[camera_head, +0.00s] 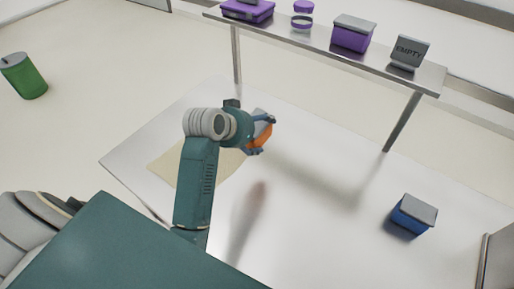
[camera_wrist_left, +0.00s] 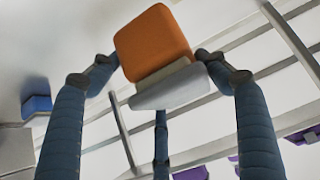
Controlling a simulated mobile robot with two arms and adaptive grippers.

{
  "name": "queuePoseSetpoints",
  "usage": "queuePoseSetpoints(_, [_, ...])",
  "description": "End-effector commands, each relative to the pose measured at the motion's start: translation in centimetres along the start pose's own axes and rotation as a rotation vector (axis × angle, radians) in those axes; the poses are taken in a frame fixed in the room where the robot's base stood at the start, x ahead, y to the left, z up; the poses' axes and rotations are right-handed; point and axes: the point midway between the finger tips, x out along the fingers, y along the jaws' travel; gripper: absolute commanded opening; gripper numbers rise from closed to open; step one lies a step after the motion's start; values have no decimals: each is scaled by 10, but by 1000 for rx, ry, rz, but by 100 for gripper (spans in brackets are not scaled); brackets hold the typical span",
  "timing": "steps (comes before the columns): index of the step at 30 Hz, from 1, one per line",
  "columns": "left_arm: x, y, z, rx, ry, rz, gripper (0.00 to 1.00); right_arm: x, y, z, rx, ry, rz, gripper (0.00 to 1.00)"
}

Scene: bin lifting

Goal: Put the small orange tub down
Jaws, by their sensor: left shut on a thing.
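The small orange tub (camera_head: 263,136) is in my left gripper (camera_head: 260,134), held above the table in the head view. In the left wrist view the tub (camera_wrist_left: 154,43) sits between the fingertips of my left gripper (camera_wrist_left: 157,65), its orange body toward the top and a pale grey lid-like part below it. The fingers are shut on its sides. In the head view the gripper and wrist hide part of the tub. My right gripper does not show.
A beige mat (camera_head: 170,165) lies on the white table (camera_head: 300,225), partly behind my left arm. A blue box with a grey lid (camera_head: 414,214) stands at the right. A raised shelf (camera_head: 325,44) holds purple containers and an "EMPTY" sign (camera_head: 409,53). A green can (camera_head: 23,76) stands at far left.

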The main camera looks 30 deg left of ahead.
Motion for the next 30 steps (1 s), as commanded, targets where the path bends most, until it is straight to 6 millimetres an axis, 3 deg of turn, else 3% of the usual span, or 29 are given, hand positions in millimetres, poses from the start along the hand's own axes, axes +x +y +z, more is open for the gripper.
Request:
queuePoseSetpoints(7, [-24,0,-26,2,6,-1,19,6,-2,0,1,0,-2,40])
queuePoseSetpoints(16, [-30,0,-28,15,3,11,19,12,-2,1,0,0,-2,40])
queuePoseSetpoints(22, [-39,11,-15,117,3,100,19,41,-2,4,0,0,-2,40])
queuePoseSetpoints(30, [-71,55,27,340,-2,324,19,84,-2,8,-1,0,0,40])
